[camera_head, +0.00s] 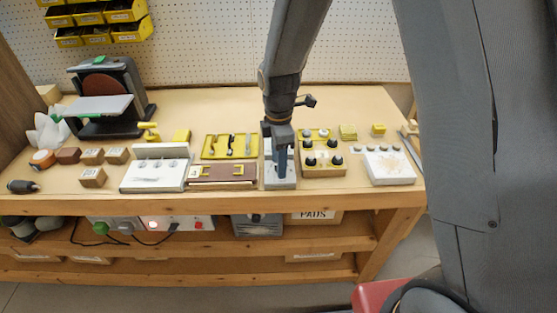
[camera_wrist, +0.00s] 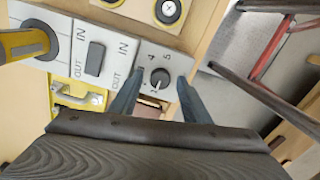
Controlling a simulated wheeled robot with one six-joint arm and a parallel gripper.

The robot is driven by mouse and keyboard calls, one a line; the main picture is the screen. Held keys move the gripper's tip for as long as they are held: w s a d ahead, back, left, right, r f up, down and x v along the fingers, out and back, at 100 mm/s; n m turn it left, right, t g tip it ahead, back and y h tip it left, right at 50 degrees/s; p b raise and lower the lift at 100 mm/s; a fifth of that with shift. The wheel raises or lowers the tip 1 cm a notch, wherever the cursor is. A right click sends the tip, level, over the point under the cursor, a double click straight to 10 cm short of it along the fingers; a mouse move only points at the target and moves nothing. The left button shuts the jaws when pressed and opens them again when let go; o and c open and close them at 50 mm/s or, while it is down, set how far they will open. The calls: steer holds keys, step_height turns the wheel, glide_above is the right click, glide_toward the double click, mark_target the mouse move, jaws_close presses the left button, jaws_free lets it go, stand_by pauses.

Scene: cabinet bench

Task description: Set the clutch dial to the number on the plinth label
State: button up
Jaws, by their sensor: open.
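The clutch dial (camera_wrist: 160,77) is a small dark round knob on a light grey panel (camera_wrist: 150,52) in the wrist view. The numbers 4 and 5 show beside it; a further mark below is too small to read surely. My gripper (camera_wrist: 159,84) is open, its two dark fingers on either side of the dial; I cannot tell whether they touch it. In the head view my gripper (camera_head: 281,163) points down over the grey unit (camera_head: 280,184) and hides most of it. I cannot make out the plinth label's number.
In the wrist view, an IN/OUT switch (camera_wrist: 95,58) and a yellow-handled tool (camera_wrist: 18,45) lie left of the dial. In the head view, a block of black knobs (camera_head: 322,170) stands close right, and a brown-and-yellow unit (camera_head: 222,174) close left.

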steer(key=c, duration=1)
steer(key=shift+c, duration=0.2)
steer(key=shift+m, duration=0.3)
steer(key=m+p, duration=0.1)
steer(key=m, duration=0.2)
steer(key=shift+r+m, duration=0.1)
steer(key=shift+m, duration=0.3)
steer(key=m+p, duration=0.1)
steer(key=m, duration=0.3)
steer(key=shift+w, duration=0.1)
steer(key=m+p, duration=0.1)
steer(key=m, duration=0.4)
steer(key=shift+w+d+m+p, duration=0.1)
steer(key=shift+m+p, duration=0.4)
steer(key=shift+m, duration=1.6)
